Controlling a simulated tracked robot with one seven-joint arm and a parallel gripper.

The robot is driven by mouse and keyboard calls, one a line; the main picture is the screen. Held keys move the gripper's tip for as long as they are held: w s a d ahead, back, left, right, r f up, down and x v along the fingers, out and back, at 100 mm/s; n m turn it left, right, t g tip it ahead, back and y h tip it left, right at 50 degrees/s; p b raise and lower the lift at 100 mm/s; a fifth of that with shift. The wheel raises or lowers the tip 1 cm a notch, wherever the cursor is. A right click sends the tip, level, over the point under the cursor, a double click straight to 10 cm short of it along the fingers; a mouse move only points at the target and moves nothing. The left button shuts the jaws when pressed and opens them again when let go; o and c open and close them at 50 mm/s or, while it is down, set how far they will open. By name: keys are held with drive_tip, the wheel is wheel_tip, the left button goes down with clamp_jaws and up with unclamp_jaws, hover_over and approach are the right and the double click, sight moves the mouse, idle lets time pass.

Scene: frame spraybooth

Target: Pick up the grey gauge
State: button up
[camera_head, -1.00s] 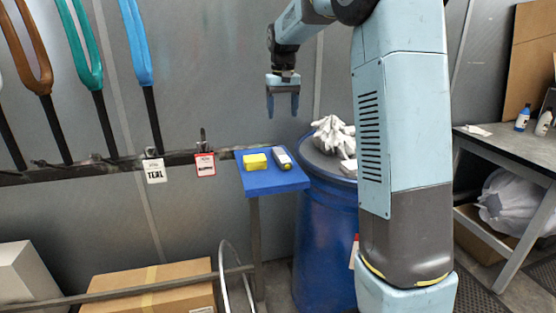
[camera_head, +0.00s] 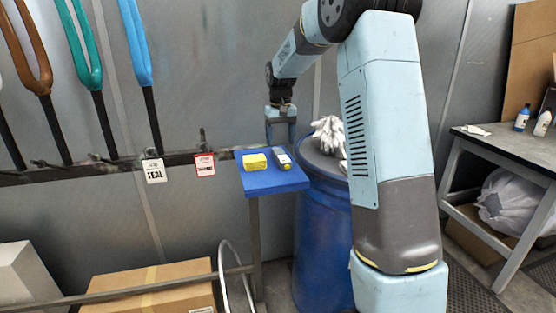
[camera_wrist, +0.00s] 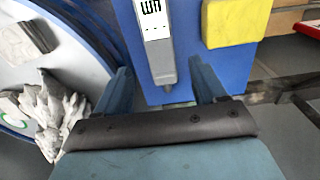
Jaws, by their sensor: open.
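The grey gauge (camera_head: 283,158) lies on the blue shelf (camera_head: 262,186), on its right side. In the wrist view the gauge (camera_wrist: 162,62) shows a white face with dark marks, and its narrow grey end points toward my gripper. My gripper (camera_head: 281,141) is open and empty, just above the far edge of the shelf by the gauge. In the wrist view my gripper's fingers (camera_wrist: 160,75) stand apart, one to each side of the line of the gauge. I cannot tell the exact height of the fingertips over it.
A yellow block (camera_head: 255,161) lies left of the gauge on the shelf, and close to the right finger in the wrist view (camera_wrist: 235,22). A blue drum (camera_head: 322,225) with white gloves (camera_head: 328,137) on top stands right of the shelf. Tags (camera_head: 204,166) hang from the wall rail.

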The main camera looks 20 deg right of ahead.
sight(280, 153)
drive_tip(key=f, duration=0.5)
drive_tip(key=shift+s, duration=0.2)
drive_tip(key=c, duration=1.2)
drive_tip(key=shift+c, duration=0.2)
drive_tip(key=shift+r, duration=0.15)
